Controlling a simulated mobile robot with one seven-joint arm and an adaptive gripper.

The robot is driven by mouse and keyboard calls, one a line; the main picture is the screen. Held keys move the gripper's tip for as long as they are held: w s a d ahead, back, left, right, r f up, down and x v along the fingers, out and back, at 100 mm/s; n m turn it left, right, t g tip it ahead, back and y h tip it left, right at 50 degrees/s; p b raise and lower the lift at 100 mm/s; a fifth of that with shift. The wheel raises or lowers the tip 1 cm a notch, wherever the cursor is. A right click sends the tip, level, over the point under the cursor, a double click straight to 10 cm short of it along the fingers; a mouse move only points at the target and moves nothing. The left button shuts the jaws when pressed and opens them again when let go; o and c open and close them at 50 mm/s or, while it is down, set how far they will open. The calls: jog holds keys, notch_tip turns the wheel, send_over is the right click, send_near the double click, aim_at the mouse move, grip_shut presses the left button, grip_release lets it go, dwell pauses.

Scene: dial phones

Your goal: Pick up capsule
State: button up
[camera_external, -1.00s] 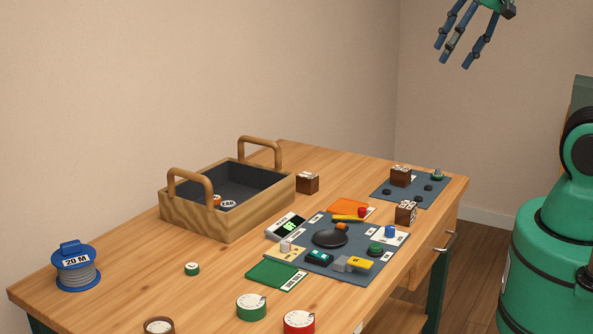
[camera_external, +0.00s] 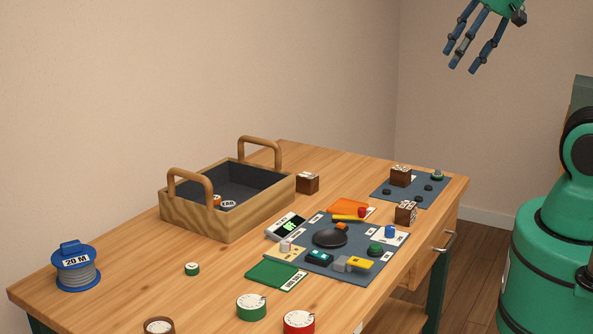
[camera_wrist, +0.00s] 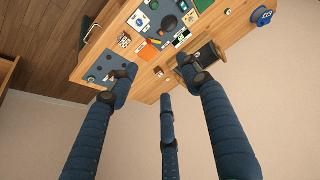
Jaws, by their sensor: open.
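A small white round piece (camera_external: 228,204) with dark lettering that seems to read "EAR" lies in the wooden tray (camera_external: 206,224) beside an orange piece (camera_external: 216,200); it may be the capsule, but I cannot tell for sure. My gripper (camera_external: 460,62) hangs high at the upper right, well above and away from the table. Its three blue fingers are spread and empty. In the wrist view, my fingers (camera_wrist: 160,77) reach towards the table, with nothing between them. One finger partly covers the tray there.
A blue-grey mat (camera_external: 300,262) holds a black round part and several small coloured pieces. A second mat (camera_external: 402,200) lies at the far right. Dial discs, a blue cable reel (camera_external: 77,268) and brown blocks stand around. Bare wood shows front left.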

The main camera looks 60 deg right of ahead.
jog(key=w+a+r+g+p, duration=0.1)
jog(key=w+a+r, duration=0.15)
jog(key=w, duration=0.55)
jog(key=w+a+r+g+p, duration=0.1)
jog(key=w+a+p, duration=0.15)
jog(key=w, duration=0.65)
jog(key=m+g+p, duration=0.3)
jog(key=g+p, duration=0.1)
jog(key=p, duration=0.2)
send_over(191, 266)
notch_tip(191, 266, down, 35)
jog(key=shift+a+f, duration=0.15)
jog(key=shift+f, duration=0.1)
jog(key=shift+f+b, duration=0.35)
jog(key=shift+f, duration=3.85)
